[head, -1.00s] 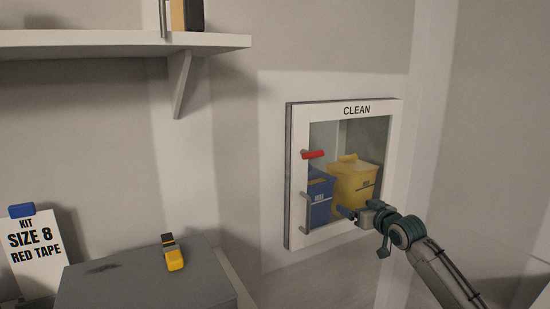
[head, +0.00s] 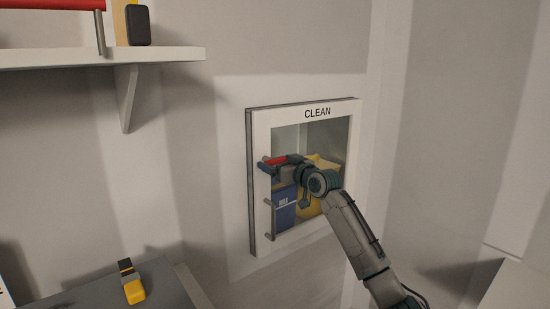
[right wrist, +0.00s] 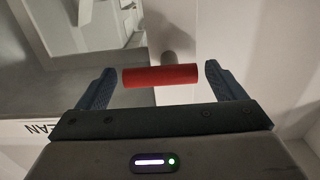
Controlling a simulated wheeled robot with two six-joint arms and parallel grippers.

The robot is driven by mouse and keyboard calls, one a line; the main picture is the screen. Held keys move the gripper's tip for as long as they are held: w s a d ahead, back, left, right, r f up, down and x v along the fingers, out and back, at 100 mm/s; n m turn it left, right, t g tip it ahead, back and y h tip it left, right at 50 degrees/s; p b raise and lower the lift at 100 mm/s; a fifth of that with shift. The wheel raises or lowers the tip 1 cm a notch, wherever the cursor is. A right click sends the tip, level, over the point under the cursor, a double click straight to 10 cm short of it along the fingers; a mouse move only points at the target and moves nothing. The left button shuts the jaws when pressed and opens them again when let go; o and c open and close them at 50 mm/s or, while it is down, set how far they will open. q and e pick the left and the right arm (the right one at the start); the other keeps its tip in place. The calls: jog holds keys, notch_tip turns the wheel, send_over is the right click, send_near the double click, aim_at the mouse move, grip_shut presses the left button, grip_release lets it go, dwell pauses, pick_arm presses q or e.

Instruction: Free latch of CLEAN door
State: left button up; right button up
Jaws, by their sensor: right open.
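The CLEAN door (head: 262,130) is a white-framed glass door on the wall, and it looks shut. Its red latch handle (head: 276,161) sits on the left side of the frame, above a grey vertical pull handle (head: 270,218). My right gripper (head: 268,167) is at the latch, partly covering it. In the right wrist view the red latch handle (right wrist: 160,76) lies crosswise between the two open fingers of my right gripper (right wrist: 158,82), with a gap on each side. My left gripper is not in view.
Behind the glass are a blue bin (head: 283,206) and a yellow bin (head: 308,206). A shelf (head: 150,56) juts out at upper left. A grey box (head: 165,290) with a yellow-and-black tool (head: 133,288) stands at lower left. The wall right of the door is bare.

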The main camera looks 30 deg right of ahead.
jog(key=shift+w+r, duration=0.15)
jog(key=shift+w, duration=0.65)
jog(key=shift+c, duration=0.4)
jog(key=c, duration=0.9)
